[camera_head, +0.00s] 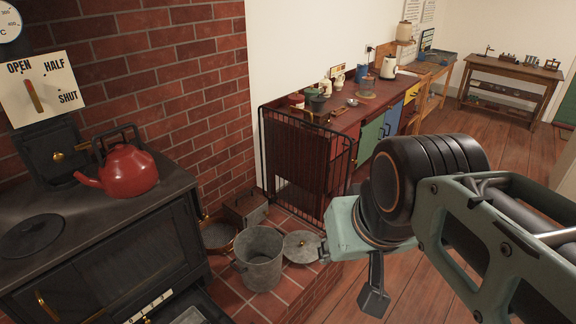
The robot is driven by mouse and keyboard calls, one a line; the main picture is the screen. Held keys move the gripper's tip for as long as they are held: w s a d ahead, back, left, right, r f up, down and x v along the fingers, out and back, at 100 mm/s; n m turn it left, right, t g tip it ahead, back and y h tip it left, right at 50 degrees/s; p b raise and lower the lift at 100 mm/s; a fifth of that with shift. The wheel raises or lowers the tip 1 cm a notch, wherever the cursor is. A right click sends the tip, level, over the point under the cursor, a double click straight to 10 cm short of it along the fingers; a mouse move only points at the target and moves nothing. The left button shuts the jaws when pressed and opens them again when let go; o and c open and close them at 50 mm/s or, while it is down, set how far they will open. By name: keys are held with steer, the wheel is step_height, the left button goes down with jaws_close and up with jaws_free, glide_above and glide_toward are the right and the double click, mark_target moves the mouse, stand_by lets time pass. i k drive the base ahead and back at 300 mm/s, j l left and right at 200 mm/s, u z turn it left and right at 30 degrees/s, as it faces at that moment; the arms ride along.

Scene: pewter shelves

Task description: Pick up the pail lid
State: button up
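The pail lid (301,246) is a grey round metal disc lying on the red tiled hearth, just right of the pail. The pail (260,264) is grey metal, open at the top and upright. My gripper (373,298) hangs right of the lid, over the hearth edge and wood floor in the picture, apart from the pail. One dark finger shows pointing down. The other finger is not clear, and my gripper's green body lies close to the lid's right edge in the picture. I cannot tell whether the gripper is open.
A black stove (110,235) with a red kettle (128,170) stands at left. A pan (217,236) and a metal box (246,207) sit behind the pail. A black wire guard (308,165) rises behind the lid. Wood floor is clear at the right, towards a far table (513,75).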

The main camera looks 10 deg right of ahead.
mark_target(300, 247)
steer(key=l+z, duration=0.1)
steer(key=i+l+u, duration=0.1)
steer(key=u, duration=0.25)
steer(key=i+l+u, duration=0.1)
steer(key=u, duration=0.25)
steer(key=i+l+u, duration=0.1)
steer(key=u, duration=0.25)
steer(key=i+l+u, duration=0.15)
steer(key=l, duration=0.25)
steer(key=i+l+u, duration=0.2)
steer(key=l, duration=0.25)
steer(key=i+l, duration=0.1)
steer(key=l, duration=0.3)
steer(key=l+u, duration=0.1)
steer(key=l, duration=0.25)
steer(key=i, duration=0.05)
